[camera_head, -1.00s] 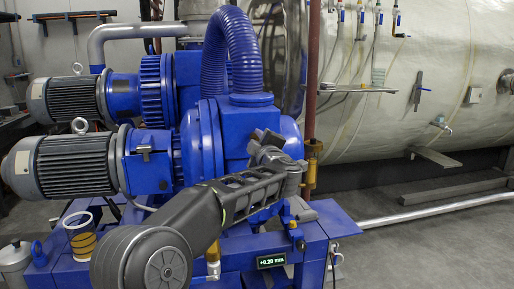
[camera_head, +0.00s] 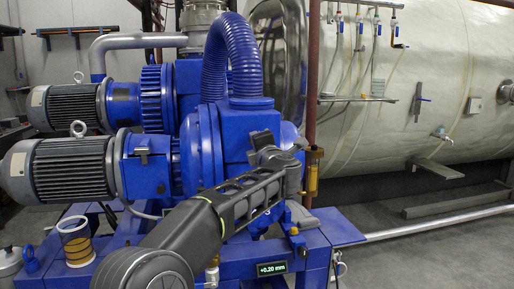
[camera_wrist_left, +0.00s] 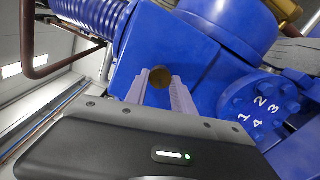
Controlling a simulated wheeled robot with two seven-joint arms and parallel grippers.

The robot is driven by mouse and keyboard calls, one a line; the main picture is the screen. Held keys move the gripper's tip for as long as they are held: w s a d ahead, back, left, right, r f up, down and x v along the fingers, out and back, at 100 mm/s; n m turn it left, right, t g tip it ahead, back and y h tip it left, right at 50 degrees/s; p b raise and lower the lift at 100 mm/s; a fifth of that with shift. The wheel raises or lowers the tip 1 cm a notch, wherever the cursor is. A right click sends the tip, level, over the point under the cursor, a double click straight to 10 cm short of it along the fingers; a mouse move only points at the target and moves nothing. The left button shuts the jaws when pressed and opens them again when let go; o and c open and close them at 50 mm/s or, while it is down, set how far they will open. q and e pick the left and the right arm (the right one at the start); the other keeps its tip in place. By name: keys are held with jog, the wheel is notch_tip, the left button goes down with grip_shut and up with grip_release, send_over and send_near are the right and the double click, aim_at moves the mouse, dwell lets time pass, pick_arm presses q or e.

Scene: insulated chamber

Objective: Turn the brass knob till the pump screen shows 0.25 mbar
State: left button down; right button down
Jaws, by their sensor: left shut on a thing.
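In the head view my left gripper (camera_head: 264,140) reaches the front of the blue pump (camera_head: 212,150) from the lower left, and the knob is hidden there. The small dark pump screen (camera_head: 271,268) on the blue frame reads +0.20, with a unit that looks like "mm". My right gripper is in neither view.
A clear cup with amber bands (camera_head: 77,242) stands on the frame at left, beside a grey canister (camera_head: 9,262). An amber and brass fitting (camera_head: 313,170) is close right of my gripper. A big pale chamber (camera_head: 450,90) fills the right, with open floor below.

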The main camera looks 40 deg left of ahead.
pick_arm(q)
jog(key=shift+f, duration=0.1)
dwell(0.3)
jog(key=c, duration=1.1)
grip_release()
jog(key=shift+o, duration=0.2)
jog(key=b+v, duration=0.1)
jog(key=v, duration=0.6)
jog(key=shift+s+d+b, duration=0.25)
jog(key=shift+d+b, duration=0.05)
jog(key=shift+d, duration=0.05)
